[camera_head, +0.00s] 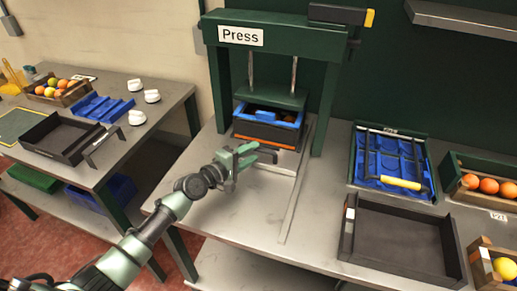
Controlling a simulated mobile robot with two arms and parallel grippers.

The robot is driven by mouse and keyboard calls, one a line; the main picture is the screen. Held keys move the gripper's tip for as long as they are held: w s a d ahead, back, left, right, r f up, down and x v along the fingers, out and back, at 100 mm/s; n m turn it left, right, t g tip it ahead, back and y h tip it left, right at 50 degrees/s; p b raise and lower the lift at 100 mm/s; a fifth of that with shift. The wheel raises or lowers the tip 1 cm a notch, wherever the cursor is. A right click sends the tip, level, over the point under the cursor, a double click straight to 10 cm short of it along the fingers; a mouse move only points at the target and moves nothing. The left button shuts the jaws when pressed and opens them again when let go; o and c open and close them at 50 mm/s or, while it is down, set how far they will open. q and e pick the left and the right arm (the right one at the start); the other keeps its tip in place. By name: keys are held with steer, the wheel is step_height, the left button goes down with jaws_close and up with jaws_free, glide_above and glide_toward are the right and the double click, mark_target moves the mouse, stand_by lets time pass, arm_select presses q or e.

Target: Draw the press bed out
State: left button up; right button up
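The green press (290,42), labelled "Press", stands on the bench at the back centre. Its bed (266,134), a dark box with an orange strip low on its front, sits between the posts under the pressing plate (270,96). A blue tray (270,116) lies in the box. My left gripper (252,155) is just in front of the bed, pointing at it, with its fingers apart. A dark piece shows at the fingertips; I cannot tell whether it is a handle or the tips, or whether they touch the bed. My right gripper is not in view.
Metal rails (297,185) run forward from the press over clear bench. A side table with trays and fruit stands left.

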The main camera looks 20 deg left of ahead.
mark_target(258, 150)
arm_select(q)
steer(key=x, duration=0.2)
steer(key=shift+w+d+f, duration=0.15)
steer(key=shift+w+f, duration=0.05)
steer(key=shift+w, duration=0.1)
steer(key=shift+w+d+f, duration=0.1)
steer(key=shift+w+d, duration=0.05)
steer(key=shift+w, duration=0.2)
steer(key=shift+c, duration=0.9)
jaws_close()
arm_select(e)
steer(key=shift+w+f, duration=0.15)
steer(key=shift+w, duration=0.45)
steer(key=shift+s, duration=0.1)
